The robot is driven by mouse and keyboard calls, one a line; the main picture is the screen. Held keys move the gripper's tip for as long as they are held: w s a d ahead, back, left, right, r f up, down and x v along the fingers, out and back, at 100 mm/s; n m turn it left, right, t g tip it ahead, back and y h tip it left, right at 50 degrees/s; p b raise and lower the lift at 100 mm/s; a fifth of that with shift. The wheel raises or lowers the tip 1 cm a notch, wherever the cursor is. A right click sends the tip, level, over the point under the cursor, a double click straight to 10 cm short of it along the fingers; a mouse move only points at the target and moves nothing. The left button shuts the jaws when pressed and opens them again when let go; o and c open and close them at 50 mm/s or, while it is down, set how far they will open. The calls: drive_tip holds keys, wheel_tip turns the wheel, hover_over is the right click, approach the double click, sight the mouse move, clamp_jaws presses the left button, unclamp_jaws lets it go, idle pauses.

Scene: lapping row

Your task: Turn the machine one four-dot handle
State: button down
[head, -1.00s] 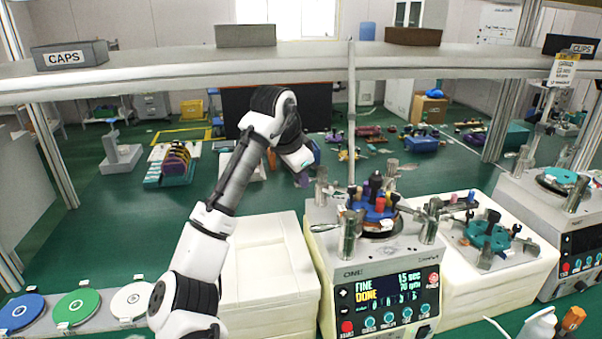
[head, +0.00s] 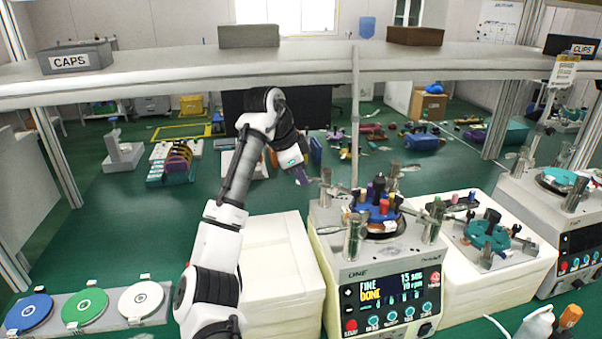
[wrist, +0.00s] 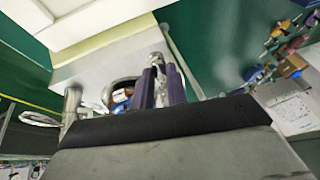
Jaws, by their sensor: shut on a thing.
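In the wrist view, my gripper (wrist: 160,88) is shut on a silver metal handle (wrist: 158,50), partly hidden between the fingers. I cannot make out any dots on the handles.
A shelf (head: 300,66) with a CAPS bin (head: 75,58) and a CLIPS bin (head: 572,46) spans above the bench. White boxes (head: 275,265) stand left of the machine. Coloured discs (head: 85,307) lie at lower left. A second machine (head: 560,215) stands at right.

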idle(0.3)
drive_tip(key=c, duration=1.4)
unclamp_jaws()
drive_tip(key=shift+r, duration=0.1)
drive_tip(key=b+v, duration=0.2)
drive_tip(key=v, duration=1.1)
drive_tip(key=shift+s+a+r, duration=0.1)
drive_tip(key=shift+a+r, duration=0.05)
drive_tip(key=shift+r, duration=0.15)
